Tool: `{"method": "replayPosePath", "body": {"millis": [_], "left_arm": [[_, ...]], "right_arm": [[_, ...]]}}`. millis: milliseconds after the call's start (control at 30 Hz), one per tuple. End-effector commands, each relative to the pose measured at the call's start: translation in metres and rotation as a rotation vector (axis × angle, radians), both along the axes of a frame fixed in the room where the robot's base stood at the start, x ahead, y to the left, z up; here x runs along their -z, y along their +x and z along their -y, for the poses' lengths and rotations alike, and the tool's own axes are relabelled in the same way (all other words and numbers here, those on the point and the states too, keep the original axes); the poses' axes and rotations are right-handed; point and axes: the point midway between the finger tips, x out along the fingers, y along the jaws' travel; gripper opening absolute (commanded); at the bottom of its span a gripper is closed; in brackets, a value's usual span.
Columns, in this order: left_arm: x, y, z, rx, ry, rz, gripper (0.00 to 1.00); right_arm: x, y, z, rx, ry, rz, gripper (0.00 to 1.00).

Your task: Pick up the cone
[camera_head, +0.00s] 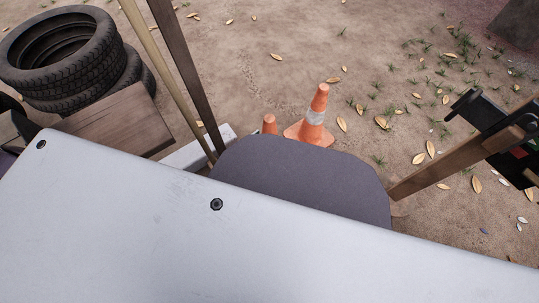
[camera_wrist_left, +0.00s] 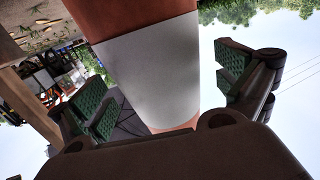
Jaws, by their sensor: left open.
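In the head view an orange cone (camera_head: 318,117) with a white band stands upright on the dirt. The tip of a second, smaller-looking orange cone (camera_head: 269,124) shows just left of it; its lower part is hidden. In the left wrist view a cone (camera_wrist_left: 150,72) with a wide white band fills the middle, very close. I cannot tell which cone this is. My left gripper (camera_wrist_left: 163,80) is open, its green-padded fingers on either side of that cone, with a gap visible at each side. I cannot make out the left gripper clearly in the head view. My right gripper is not seen.
Stacked tires (camera_head: 65,55) and a wooden block (camera_head: 118,120) stand at the left. Slanted wooden poles (camera_head: 188,75) rise left of the cones. A black object (camera_head: 490,115) with a wooden bar is at the right. Leafy dirt behind the cones is open. A pale panel covers the foreground.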

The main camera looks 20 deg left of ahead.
Motion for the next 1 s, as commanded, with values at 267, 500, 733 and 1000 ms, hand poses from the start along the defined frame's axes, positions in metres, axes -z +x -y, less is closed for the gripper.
{"method": "replayPosePath", "body": {"millis": [267,500,733,1000], "left_arm": [[0.0012,0.0131,0.0068,0.0,0.0,0.0,1.0],[0.0008,0.0133,0.0068,0.0,0.0,0.0,1.0],[0.0007,0.0132,0.0067,0.0,0.0,0.0,0.97],[0.0007,0.0131,0.0066,0.0,0.0,0.0,0.63]], "right_arm": [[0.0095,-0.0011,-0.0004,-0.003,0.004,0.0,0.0],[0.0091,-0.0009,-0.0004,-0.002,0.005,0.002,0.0],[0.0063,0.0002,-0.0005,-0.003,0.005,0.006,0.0],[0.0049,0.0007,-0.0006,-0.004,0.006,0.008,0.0]]}}
